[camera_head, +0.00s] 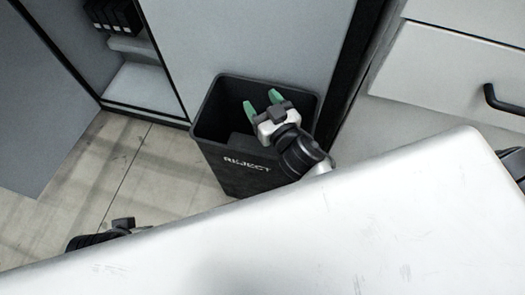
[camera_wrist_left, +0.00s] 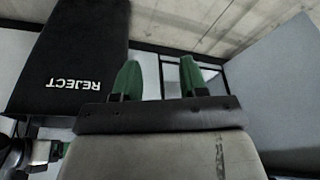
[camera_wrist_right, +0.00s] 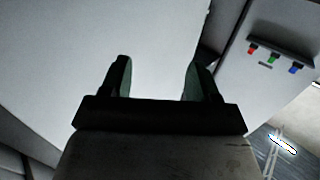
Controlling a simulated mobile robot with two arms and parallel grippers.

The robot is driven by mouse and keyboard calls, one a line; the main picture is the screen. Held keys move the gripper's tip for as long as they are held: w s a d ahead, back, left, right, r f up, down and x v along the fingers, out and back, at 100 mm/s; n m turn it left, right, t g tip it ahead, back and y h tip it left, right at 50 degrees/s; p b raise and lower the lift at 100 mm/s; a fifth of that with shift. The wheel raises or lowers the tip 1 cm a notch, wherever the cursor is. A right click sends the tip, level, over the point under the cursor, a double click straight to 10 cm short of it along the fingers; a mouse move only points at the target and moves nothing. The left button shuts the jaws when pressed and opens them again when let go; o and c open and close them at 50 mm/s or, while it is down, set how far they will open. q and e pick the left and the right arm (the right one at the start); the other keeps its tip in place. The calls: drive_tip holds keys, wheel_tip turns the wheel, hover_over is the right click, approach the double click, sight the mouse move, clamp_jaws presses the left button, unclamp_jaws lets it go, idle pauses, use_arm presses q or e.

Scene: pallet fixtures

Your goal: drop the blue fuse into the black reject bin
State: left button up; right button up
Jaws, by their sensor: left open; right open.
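The black reject bin (camera_head: 228,172) stands on the floor against a grey panel, with "REJECT" on its front. It shows upside down in the left wrist view (camera_wrist_left: 65,40). My right gripper (camera_head: 262,102) is over the bin's mouth, its green-tipped fingers apart. In the right wrist view (camera_wrist_right: 157,72) nothing is between them. My left gripper (camera_wrist_left: 160,75) is open and empty, with the bin to the left in its view. I cannot make out the blue fuse in any view. The bin's floor is dark and partly hidden by my right arm.
An open cabinet (camera_head: 135,88) with black units stands left of the bin. A drawer front (camera_head: 450,70) with a black handle is at the right. A white surface fills the lower head view. A panel with red, green and blue parts (camera_wrist_right: 272,60) shows in the right wrist view.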

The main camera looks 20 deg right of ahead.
use_arm(q)
drive_tip(key=s+p+x, duration=0.1)
drive_tip(key=p+x, duration=0.3)
drive_tip(key=x, duration=0.4)
drive_tip(key=shift+w+f+g+p, duration=0.15)
drive_tip(key=shift+f+g+p, duration=0.15)
drive_tip(key=shift+f, duration=0.25)
use_arm(e)
drive_tip(key=s+d+r, duration=0.8)
drive_tip(key=r, duration=0.3)
drive_tip(key=shift+s, duration=0.3)
use_arm(q)
drive_tip(key=shift+d, duration=0.15)
use_arm(e)
drive_tip(key=shift+f, duration=0.1)
